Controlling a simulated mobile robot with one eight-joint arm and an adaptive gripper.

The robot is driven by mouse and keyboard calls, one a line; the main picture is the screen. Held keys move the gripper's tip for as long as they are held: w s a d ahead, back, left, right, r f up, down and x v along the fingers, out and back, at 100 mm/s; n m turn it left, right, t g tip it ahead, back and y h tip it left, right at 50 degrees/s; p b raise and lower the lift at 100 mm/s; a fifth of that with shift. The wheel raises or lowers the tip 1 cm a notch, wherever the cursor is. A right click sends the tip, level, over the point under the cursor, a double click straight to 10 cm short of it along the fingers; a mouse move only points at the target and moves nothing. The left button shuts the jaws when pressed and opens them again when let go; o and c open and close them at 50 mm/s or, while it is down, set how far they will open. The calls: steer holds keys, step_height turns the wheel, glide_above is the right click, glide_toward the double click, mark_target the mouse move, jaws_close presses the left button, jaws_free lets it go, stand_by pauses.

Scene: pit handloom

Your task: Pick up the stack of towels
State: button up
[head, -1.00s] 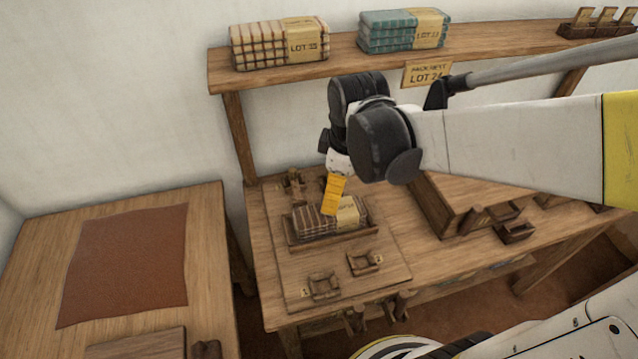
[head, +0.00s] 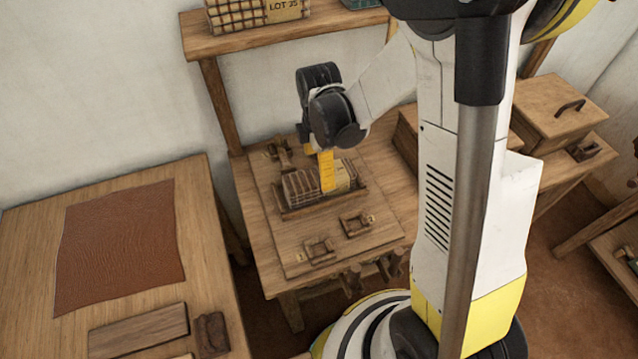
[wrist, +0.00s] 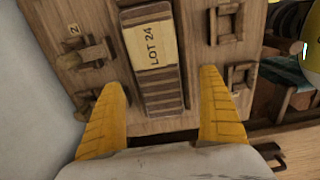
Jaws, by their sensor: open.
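The stack of towels (head: 300,188) is brown and striped, with a pale paper band. It lies in a shallow wooden tray (head: 328,205) on the bench board. In the wrist view the stack (wrist: 163,91) shows its band, marked LOT 24. My gripper (head: 327,184) points down at the stack, and a yellow finger hides part of it. In the wrist view my gripper (wrist: 163,78) is open, one finger on each side of the stack with gaps between. I cannot tell how low the fingertips reach beside it.
Small wooden holders (head: 319,249) and (head: 356,224) sit on the board in front of the tray. A shelf (head: 300,37) above carries another towel stack, LOT 35 (head: 262,14). A side table with a brown cloth (head: 120,245) stands left. A lidded wooden box (head: 560,105) is at right.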

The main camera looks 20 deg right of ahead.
mark_target(319, 175)
steer(key=f+b, duration=0.1)
steer(key=f, duration=0.1)
steer(key=f+b, duration=0.1)
steer(key=f, duration=0.2)
steer(key=shift+w+d, duration=0.15)
steer(key=shift+w, duration=0.05)
steer(key=shift+r, duration=0.15)
steer(key=c, duration=1.4)
steer(key=shift+r, duration=0.1)
